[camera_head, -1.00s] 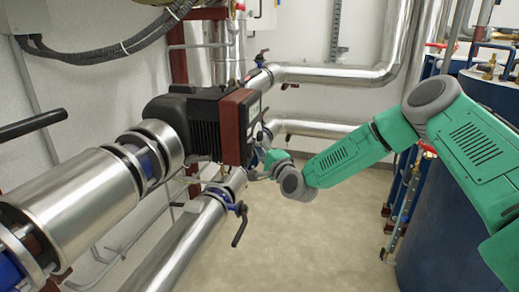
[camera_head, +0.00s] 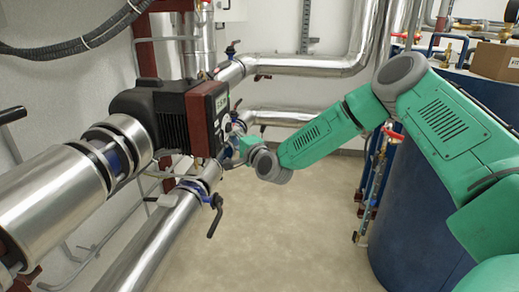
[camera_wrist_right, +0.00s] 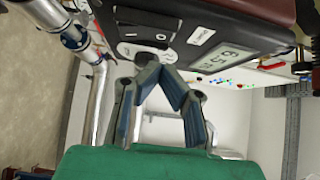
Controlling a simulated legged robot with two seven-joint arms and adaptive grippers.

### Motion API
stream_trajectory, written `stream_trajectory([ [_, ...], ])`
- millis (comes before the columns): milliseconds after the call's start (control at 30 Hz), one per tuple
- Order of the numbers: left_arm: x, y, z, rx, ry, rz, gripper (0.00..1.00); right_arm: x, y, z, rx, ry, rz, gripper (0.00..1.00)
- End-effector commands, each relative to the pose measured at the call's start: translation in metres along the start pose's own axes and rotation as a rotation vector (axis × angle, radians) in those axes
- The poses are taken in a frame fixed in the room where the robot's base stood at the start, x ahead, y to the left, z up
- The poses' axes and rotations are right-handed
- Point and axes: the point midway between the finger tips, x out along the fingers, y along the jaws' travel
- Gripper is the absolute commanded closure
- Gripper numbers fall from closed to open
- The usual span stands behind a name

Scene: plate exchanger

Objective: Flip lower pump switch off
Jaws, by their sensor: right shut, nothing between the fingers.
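A dark pump with a red front housing (camera_head: 208,118) sits on the left pipework in the head view. My right gripper (camera_head: 230,160) is beside the lower edge of its front, small and partly hidden by the pump. In the right wrist view a pump control panel (camera_wrist_right: 160,20) shows a lit display (camera_wrist_right: 225,60) and a pale strip with dark buttons. My right gripper's fingertips (camera_wrist_right: 158,68) are together and empty, close to the panel edge. I cannot tell whether they touch it. My left gripper is not in view.
Silver pipes (camera_head: 300,65) run behind and below the pump. A valve with a black lever (camera_head: 215,218) is on the lower pipe. A blue tank (camera_head: 415,215) stands at the right, with a cardboard box (camera_head: 495,62) above. The floor (camera_head: 290,230) between is clear.

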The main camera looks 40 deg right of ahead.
Motion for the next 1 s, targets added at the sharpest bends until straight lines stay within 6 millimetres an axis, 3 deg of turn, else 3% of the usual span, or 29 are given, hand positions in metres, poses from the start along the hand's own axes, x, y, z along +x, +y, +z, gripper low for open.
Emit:
stream_trajectory([
  [600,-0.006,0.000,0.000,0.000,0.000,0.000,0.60,-0.090,-0.010,0.002,-0.004,0.004,0.003,1.00],
  [1000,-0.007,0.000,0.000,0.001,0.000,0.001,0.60,-0.099,-0.009,-0.001,-0.001,0.005,0.002,1.00],
])
